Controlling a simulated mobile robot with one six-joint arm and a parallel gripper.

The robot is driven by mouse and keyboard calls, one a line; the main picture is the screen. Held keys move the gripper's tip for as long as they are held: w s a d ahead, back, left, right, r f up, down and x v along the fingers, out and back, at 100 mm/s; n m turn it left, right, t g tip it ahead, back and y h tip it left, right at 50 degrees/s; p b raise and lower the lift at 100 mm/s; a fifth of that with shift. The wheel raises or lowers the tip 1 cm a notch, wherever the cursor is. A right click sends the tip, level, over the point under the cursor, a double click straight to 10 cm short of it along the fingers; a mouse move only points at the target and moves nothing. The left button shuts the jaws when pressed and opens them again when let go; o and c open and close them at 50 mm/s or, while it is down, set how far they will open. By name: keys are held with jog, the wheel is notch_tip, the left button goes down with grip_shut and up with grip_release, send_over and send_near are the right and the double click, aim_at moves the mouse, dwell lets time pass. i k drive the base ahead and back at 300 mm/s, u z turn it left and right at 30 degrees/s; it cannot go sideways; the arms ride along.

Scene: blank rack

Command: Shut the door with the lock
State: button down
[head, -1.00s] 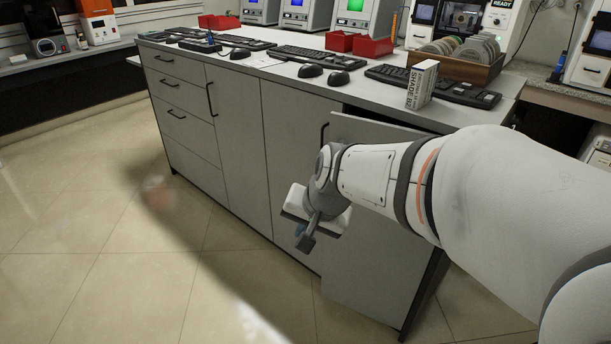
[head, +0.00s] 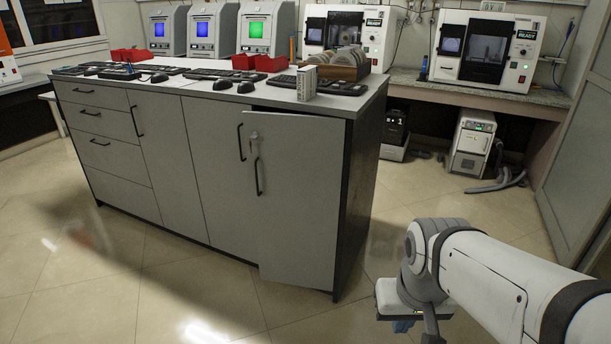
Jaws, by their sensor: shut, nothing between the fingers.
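The grey cabinet door with the lock (head: 296,205) is at the right end of the island's front. It stands ajar, its left edge swung out from the cabinet, with a dark gap along its top. A small lock (head: 254,137) shows near its upper left edge, above its black bar handle (head: 258,176). My gripper (head: 404,324) is at the lower right, beyond the cabinet's right end and clear of the door. It is shut and empty, pointing down; its fingertips are small and partly hidden by the wrist.
The grey island (head: 170,170) has drawers and other closed doors to the left. Its top holds keyboards, a white box (head: 307,83) and a wooden dish rack (head: 335,70). A white floor unit (head: 470,145) stands behind right. The tiled floor before the door is clear.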

aim_at(295, 163)
jog(key=z, duration=0.1)
jog(key=i, duration=1.15)
jog(key=u, duration=0.1)
